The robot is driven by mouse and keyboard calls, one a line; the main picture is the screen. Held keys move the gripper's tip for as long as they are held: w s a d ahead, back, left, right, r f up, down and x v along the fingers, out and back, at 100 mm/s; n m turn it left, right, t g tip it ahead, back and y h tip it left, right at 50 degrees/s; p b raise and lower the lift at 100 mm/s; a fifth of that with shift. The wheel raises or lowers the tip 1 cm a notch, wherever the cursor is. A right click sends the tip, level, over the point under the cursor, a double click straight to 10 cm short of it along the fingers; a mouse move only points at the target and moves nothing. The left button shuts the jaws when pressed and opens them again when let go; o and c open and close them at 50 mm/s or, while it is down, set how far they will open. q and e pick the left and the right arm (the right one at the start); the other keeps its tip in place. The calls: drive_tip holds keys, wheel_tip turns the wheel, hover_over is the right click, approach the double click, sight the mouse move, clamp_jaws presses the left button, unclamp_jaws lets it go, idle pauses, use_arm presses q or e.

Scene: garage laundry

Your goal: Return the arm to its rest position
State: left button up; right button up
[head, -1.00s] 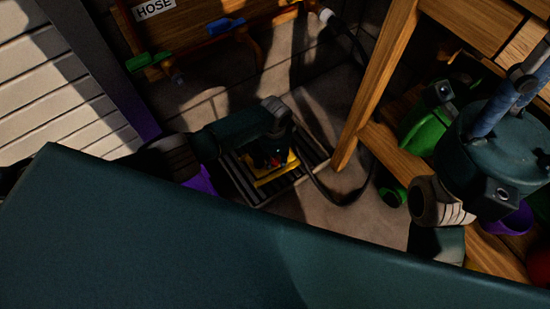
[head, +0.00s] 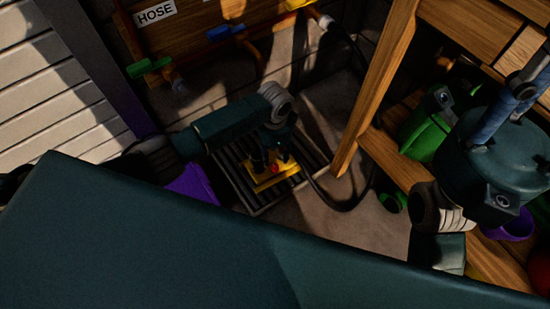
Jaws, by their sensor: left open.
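My left arm comes in from the left and bends down over a slatted floor grate (head: 233,178). My left gripper (head: 270,166) points down above the grate, with its dark fingers apart. A yellow piece with a red spot (head: 273,181) shows right below and around the fingers; whether they touch it I cannot tell. My right arm hangs at the right, in front of the wooden shelving. The right gripper's fingers do not show.
A wooden bench leg (head: 375,90) and lower shelf (head: 395,158) stand right of the grate. A black hose (head: 345,205) curves beside the leg. Pipes with a green valve (head: 148,67) and a blue valve (head: 225,31) run below the HOSE sign (head: 155,13). A green container (head: 427,135) stands on the shelf.

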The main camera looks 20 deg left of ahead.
use_arm(q)
drive_tip(key=shift+r, duration=0.3)
idle(0.4)
